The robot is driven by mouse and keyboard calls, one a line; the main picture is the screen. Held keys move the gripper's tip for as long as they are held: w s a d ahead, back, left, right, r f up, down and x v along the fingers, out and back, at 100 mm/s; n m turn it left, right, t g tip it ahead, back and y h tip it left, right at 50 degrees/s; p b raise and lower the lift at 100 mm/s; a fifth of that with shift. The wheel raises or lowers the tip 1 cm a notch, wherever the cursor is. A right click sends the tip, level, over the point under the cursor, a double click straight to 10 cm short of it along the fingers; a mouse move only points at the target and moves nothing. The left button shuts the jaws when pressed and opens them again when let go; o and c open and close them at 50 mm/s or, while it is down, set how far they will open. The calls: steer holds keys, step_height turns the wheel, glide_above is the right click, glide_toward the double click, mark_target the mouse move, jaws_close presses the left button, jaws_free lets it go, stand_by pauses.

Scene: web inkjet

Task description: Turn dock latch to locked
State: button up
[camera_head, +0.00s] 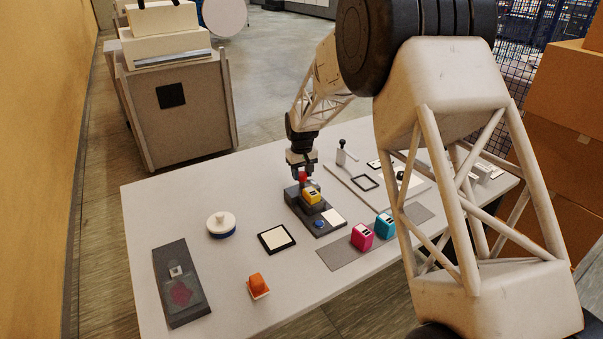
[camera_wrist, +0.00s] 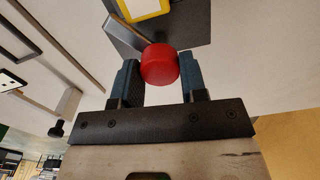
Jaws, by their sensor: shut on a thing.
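The dock is a dark grey unit (camera_head: 328,227) near the middle of the table, with a yellow cartridge (camera_head: 311,196) seated in it and a blue button at its front end. A red knob (camera_head: 303,177) stands at the dock's far end and seems to be the latch's handle. In the wrist view the red knob (camera_wrist: 160,65) sits between the two fingers. My gripper (camera_head: 302,172) is over the far end of the dock, and its fingers (camera_wrist: 158,75) are shut on the knob. The latch's lower part and its lock marking are hidden.
Pink (camera_head: 362,237) and cyan (camera_head: 385,225) cartridges stand right of the dock on a grey mat (camera_head: 343,254). A black-framed pad (camera_head: 276,239), a white-lidded jar (camera_head: 221,224) and an orange piece (camera_head: 258,285) lie left. A lever post (camera_head: 343,152) stands behind.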

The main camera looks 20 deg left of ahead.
mark_target(302, 173)
steer(key=m, duration=0.6)
steer(key=shift+m, duration=0.3)
stand_by(0.4)
steer(key=o, duration=0.9)
steer(key=shift+r, duration=0.15)
steer(key=shift+r, duration=3.75)
steer(key=shift+d+r, duration=0.1)
